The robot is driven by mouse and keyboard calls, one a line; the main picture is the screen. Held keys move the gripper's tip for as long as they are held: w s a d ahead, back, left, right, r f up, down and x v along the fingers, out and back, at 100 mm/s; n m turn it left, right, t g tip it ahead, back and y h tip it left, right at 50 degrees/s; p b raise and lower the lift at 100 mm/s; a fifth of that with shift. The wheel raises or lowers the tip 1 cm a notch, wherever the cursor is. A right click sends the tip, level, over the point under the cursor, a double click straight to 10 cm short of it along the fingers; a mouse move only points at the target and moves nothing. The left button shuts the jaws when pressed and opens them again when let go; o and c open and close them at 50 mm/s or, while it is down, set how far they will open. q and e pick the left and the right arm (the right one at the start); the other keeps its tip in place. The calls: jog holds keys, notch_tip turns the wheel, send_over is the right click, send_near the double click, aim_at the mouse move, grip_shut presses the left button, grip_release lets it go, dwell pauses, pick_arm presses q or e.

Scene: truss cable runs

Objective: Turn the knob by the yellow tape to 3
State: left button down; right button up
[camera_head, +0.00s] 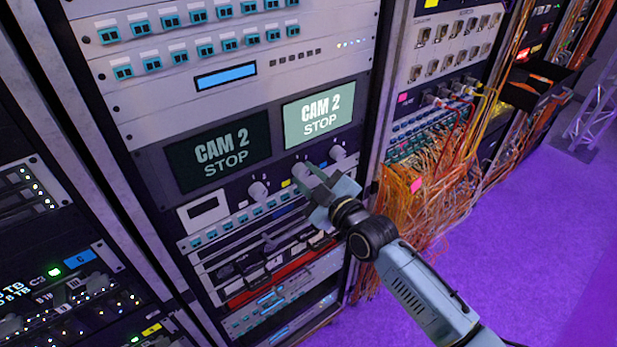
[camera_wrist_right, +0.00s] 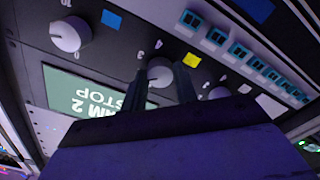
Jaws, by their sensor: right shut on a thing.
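The grey knob by the yellow tape (camera_head: 300,169) is the middle one of three on the panel under the screens. The yellow tape (camera_head: 285,183) is just left of it. My right gripper (camera_head: 308,178) is shut on this knob, reaching in from the lower right. In the right wrist view the knob (camera_wrist_right: 160,71) sits between the two dark fingers, with the yellow tape (camera_wrist_right: 192,60) close beside it. Small white numerals ring the knob. I cannot tell for sure which one its pointer faces. My left gripper is not in view.
A right-hand knob (camera_head: 338,153) and a left-hand knob (camera_head: 258,191) flank it closely. A bright screen (camera_head: 319,113) and a dark screen (camera_head: 219,151), both reading CAM 2 STOP, are above. Orange cables (camera_head: 430,185) hang on the rack to the right. Purple floor (camera_head: 530,230) is open there.

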jog(key=shift+m, duration=0.4)
jog(key=m, duration=0.4)
jog(key=shift+m, duration=0.3)
jog(key=shift+f+m, duration=0.1)
jog(key=shift+m, duration=2.1)
jog(key=o, duration=1)
jog(key=v, duration=1.3)
jog(key=shift+s+d+b, duration=0.15)
jog(key=shift+s+b, duration=0.1)
jog(key=shift+b, duration=0.1)
